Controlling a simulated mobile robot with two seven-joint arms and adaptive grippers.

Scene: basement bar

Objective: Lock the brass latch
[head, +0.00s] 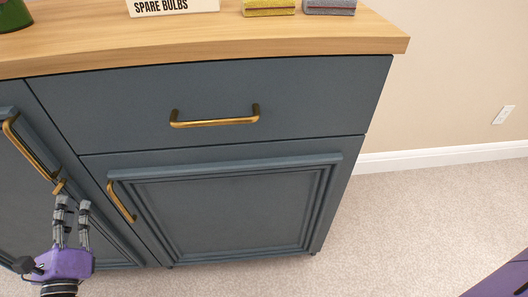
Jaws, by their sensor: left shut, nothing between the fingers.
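A small brass piece (59,187), which looks like the latch, shows at the left of the head view. It sits on the blue-grey cabinet, just below the lower end of the long brass handle (30,150) of the left door. It is too small to tell which way it is turned. My left gripper (73,203), purple with dark grey fingers, is just below the latch, fingertips up. It is shut and empty. I cannot tell whether a fingertip touches the latch. My right gripper is not in view.
The cabinet's right door has a brass handle (121,203) close to the right of my left gripper. A drawer (300,90) with a brass handle (215,122) is above it. The wooden top (300,35) holds a "SPARE BULBS" sign (172,6) and sponges (269,6). Carpet (420,210) lies clear at right.

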